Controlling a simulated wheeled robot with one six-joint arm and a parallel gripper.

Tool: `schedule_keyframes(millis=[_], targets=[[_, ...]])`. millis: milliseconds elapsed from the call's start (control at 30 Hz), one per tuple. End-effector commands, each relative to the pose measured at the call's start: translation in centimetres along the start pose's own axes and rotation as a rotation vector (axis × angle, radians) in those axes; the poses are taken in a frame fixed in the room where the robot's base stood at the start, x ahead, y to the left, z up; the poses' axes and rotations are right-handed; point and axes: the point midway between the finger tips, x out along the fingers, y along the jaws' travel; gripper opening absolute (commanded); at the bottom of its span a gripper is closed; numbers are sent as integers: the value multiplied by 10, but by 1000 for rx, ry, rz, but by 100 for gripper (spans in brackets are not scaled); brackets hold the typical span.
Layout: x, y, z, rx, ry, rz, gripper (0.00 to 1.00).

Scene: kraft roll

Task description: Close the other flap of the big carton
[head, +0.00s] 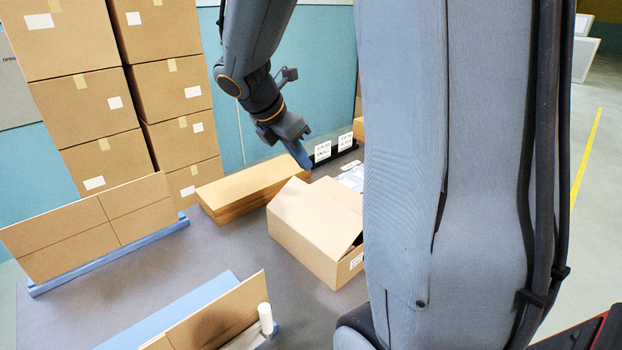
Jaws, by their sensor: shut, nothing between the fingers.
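The big carton (305,240) is a brown box on the grey table, right of the middle in the head view. Its light brown top panel (322,208) shows, with a narrow dark gap at the right corner near my arm. My arm column hides the carton's right part, so I cannot tell how each flap lies. My gripper (301,156) is shut and empty. It points down just behind and above the carton's far edge; I cannot tell whether it touches it.
A stack of flat cardboard (245,190) lies left of the carton. Cardboard panels stand in blue holders (110,257) at left and front. A white cylinder (265,318) stands in front. Labelled cards (323,151) stand behind. Stacked boxes (95,110) rise at the back left. Bare table (215,250) lies between.

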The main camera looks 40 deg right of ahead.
Motion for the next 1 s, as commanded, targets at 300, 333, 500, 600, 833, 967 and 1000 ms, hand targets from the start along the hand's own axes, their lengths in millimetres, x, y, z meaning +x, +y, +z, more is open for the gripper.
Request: schedule_keyframes(millis=[300,333,500,600,833,967,1000], targets=[[56,-2,-1,1,3,-5,0],[62,-2,-1,3,4,-5,0],[96,-2,-2,3,5,-5,0],[109,-2,-2,2,5,-3,0],[129,-1,-2,4,4,-1,0],[132,-1,-2,4,4,-1,0],[132,-1,-2,4,4,0,0]])
